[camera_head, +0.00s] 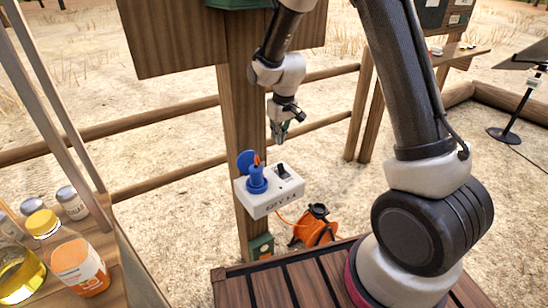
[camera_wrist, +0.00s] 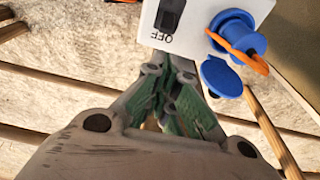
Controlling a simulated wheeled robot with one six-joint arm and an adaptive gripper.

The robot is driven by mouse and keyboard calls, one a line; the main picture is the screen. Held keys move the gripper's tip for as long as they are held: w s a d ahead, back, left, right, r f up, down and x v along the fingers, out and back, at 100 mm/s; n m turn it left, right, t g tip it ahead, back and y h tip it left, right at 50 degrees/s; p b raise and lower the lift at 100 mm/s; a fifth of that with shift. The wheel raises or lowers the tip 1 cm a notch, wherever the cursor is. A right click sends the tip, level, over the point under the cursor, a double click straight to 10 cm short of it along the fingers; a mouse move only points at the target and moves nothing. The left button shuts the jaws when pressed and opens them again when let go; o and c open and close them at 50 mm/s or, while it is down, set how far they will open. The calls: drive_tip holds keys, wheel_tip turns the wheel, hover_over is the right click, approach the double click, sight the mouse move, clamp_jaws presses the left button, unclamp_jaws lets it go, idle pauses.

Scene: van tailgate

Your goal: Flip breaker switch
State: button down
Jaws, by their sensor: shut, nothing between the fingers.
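A white box (camera_head: 284,200) with a black rocker switch (camera_head: 283,171) and a blue round socket (camera_head: 257,180) is fixed to a wooden post. The socket's blue lid stands open and an orange piece shows at it. In the wrist view, the box (camera_wrist: 190,30) is at the top, with the switch (camera_wrist: 170,14) above an upside-down "OFF" label. The blue socket (camera_wrist: 237,32) is to its right. My gripper (camera_head: 280,136) is above the box in the head view, apart from the switch. In the wrist view, my gripper (camera_wrist: 168,68) is shut and empty, below the label.
A shelf at the left holds an orange-labelled bottle (camera_head: 78,265) and several jars. Wooden fence rails (camera_head: 180,120) run behind the post (camera_head: 245,120). My slatted deck is in front.

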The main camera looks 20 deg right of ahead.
sight(281, 169)
drive_tip(key=f, duration=0.3)
drive_tip(key=w+f, duration=0.1)
drive_tip(key=f, duration=0.6)
drive_tip(key=shift+w+a, duration=0.25)
drive_tip(key=shift+w, duration=0.15)
